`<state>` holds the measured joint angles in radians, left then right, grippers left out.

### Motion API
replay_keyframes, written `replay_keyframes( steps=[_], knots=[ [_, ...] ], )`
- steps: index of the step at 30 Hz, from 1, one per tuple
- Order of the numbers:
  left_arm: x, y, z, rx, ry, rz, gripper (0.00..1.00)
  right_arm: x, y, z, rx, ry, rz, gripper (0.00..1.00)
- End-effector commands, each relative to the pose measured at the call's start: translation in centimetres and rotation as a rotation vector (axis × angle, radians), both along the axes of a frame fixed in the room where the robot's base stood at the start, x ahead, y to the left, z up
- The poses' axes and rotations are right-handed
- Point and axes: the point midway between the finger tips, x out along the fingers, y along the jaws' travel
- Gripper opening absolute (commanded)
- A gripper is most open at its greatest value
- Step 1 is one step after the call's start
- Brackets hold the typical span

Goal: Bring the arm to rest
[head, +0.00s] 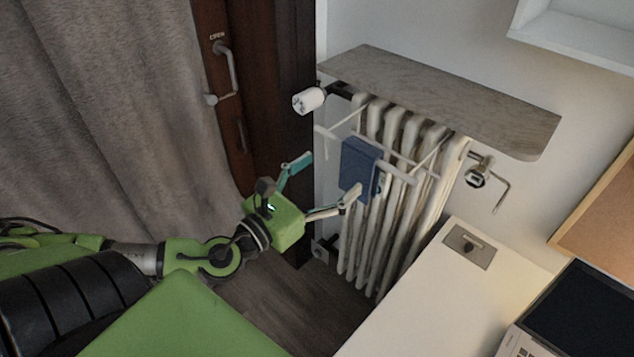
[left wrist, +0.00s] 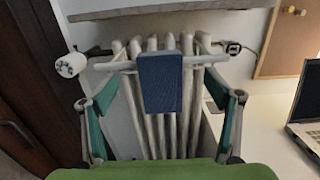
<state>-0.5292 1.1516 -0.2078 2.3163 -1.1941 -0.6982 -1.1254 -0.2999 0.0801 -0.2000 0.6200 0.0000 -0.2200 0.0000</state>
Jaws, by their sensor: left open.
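My left gripper (head: 322,187) is open and empty in the head view, with its green arm coming in from the left. It points at a white radiator with a blue cloth (head: 359,168) hanging on a rack bar. The fingers stand apart on either side in the left wrist view (left wrist: 163,110), with the blue cloth (left wrist: 160,84) beyond and between them. No contact between gripper and cloth shows. My right gripper is not in view.
The white radiator (head: 398,135) stands under a grey stone shelf (head: 445,97). A white desk (head: 430,295) with a laptop (head: 575,320) is at the lower right. A brown door (head: 262,90) and a grey curtain (head: 110,110) are on the left.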

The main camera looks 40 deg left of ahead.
Motion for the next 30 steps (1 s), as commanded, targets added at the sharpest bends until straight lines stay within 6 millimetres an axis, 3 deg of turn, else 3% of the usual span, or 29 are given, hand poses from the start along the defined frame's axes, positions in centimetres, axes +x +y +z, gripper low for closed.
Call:
replay_keyframes(
  steps=[9, 22, 26, 30],
  knots=[
    [-2.5, 0.3, -0.1, 0.001, 0.001, -0.002, 0.82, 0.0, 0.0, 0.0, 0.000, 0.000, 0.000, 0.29],
    [-2.8, 0.9, -0.6, -0.010, 0.008, 0.013, 0.82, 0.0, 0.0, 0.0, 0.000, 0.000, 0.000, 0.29],
    [-2.1, 3.8, -3.7, -0.069, 0.069, 0.083, 0.82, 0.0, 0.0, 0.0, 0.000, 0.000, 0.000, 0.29],
    [-1.8, 9.2, -9.9, -0.206, 0.181, 0.224, 0.82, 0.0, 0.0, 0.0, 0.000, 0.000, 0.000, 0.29]
  ],
)
